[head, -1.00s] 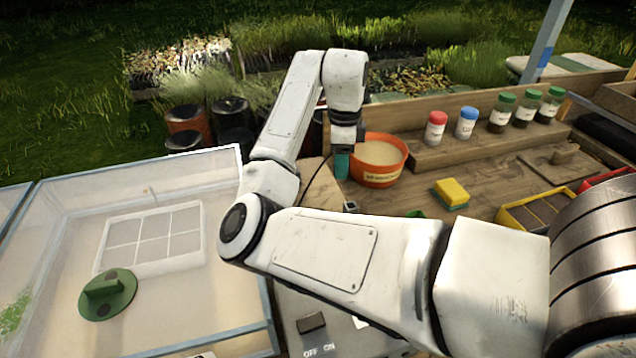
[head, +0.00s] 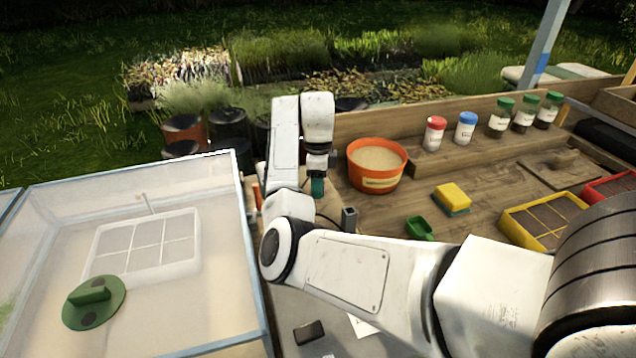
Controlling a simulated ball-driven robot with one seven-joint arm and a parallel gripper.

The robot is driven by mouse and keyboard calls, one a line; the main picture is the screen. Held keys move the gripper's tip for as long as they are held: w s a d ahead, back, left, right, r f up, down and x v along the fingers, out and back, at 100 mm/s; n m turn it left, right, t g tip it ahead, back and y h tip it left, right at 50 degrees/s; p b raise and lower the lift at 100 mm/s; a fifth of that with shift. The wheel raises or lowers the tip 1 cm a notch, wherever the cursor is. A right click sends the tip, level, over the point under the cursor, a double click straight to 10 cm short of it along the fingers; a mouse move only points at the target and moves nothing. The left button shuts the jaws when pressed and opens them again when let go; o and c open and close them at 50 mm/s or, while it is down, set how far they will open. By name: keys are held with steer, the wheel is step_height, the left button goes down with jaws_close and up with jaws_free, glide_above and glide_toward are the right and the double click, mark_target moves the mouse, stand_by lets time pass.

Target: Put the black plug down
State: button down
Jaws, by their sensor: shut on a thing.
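My gripper (head: 318,187), with teal fingers, points down over the bench left of the orange tub. It is shut. The black plug between its fingers is too small and hidden to make out. A thin dark cable (head: 326,217) runs below the gripper, partly behind my arm. I cannot tell whether the plug touches the bench.
A dark grey block (head: 349,218) stands just right of the cable. The orange tub (head: 376,181) of sand, a green scoop (head: 419,228) and a yellow sponge (head: 453,195) lie to the right. A clear-walled frame (head: 243,220) stands left. Jars line the back shelf.

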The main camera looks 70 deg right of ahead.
steer(key=shift+f, duration=0.65)
steer(key=c, duration=0.6)
jaws_free()
steer(key=shift+o, duration=0.2)
steer(key=shift+r, duration=0.1)
step_height(320, 180, up, 13)
steer(key=p, duration=0.1)
